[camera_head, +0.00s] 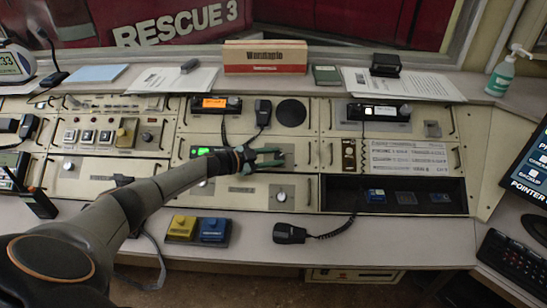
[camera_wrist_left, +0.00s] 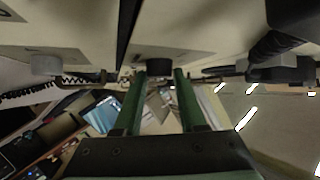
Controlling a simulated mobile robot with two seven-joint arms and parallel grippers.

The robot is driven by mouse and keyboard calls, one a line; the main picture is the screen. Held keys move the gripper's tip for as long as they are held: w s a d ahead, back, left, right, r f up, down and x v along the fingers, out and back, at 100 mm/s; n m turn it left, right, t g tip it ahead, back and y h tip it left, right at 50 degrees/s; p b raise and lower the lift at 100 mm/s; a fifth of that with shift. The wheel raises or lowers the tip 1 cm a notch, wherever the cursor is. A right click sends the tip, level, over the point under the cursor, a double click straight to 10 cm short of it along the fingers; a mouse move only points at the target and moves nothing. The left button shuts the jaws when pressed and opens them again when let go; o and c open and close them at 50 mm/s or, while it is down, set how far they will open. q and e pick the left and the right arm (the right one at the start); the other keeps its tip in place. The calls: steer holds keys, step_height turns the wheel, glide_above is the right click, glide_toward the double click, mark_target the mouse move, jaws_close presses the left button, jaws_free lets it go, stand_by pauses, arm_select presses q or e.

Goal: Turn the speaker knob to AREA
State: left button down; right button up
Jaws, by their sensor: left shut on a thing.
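My left gripper (camera_head: 277,157) reaches in from the left to the console's upper middle panel. Its two green fingers point right, toward the panel face. In the left wrist view the fingers (camera_wrist_left: 160,78) stand on either side of a short dark round knob (camera_wrist_left: 160,66) and are shut on it. In the head view the fingers largely hide this knob. The AREA marking and the knob's pointer cannot be read in either view. My right gripper is not in view.
A separate knob (camera_head: 281,196) sits on the panel below the gripper. A corded handset (camera_head: 290,233) and yellow (camera_head: 182,227) and blue (camera_head: 214,230) boxes lie on the front desk. A round speaker (camera_head: 291,112) and a microphone (camera_head: 263,112) are above. A dark recess (camera_head: 340,195) opens at right.

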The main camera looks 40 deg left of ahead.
arm_select(q)
steer(key=shift+w+m+g+h, duration=0.1)
steer(key=shift+m+g+h, duration=0.25)
steer(key=shift+m, duration=0.25)
steer(key=shift+c, duration=2.4)
jaws_free()
steer(key=shift+s+a+r, duration=0.2)
steer(key=shift+s+a, duration=0.1)
steer(key=shift+s, duration=0.15)
steer(key=p+v, duration=0.1)
steer(key=v, duration=1)
steer(key=shift+s+r, duration=0.2)
steer(key=shift+s+f, duration=0.1)
